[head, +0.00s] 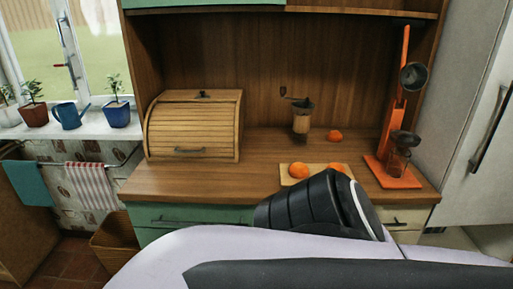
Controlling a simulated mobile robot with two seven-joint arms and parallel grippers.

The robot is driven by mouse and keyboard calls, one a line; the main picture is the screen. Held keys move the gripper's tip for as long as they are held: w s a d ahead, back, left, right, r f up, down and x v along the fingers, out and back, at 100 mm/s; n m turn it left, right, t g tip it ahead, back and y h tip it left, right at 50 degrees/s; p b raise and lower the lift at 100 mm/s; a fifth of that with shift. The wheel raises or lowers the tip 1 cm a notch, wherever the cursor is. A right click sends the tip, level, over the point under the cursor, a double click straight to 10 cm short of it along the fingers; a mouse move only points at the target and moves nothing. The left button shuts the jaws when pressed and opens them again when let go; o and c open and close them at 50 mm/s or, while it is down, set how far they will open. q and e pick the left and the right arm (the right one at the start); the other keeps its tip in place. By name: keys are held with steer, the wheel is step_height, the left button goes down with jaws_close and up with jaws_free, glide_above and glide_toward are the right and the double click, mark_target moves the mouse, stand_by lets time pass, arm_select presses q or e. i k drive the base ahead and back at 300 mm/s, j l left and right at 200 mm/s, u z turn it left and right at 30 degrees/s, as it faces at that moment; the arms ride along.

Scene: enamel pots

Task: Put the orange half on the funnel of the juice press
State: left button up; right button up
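The juice press (392,180) stands on the right end of the wooden counter, with an orange base and a tall orange post. A dark cup-shaped part (413,77) hangs high on the post. Below it is the dark funnel (404,139), above a clear glass (397,160); no orange shows on it. Two orange pieces, one at left (298,170) and one at right (338,168), lie on a light cutting board, partly hidden by my arm. Another orange piece (335,135) lies farther back. I cannot tell clearly which are halves. Neither gripper is visible.
A wooden bread box (194,126) stands at the counter's left. A coffee grinder (301,118) stands near the back. The cutting board (286,181) lies near the front edge. Counter (262,150) is clear between the bread box and grinder. My arm covers the lower foreground.

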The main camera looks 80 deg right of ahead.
mark_target(405, 138)
steer(key=z, duration=3.15)
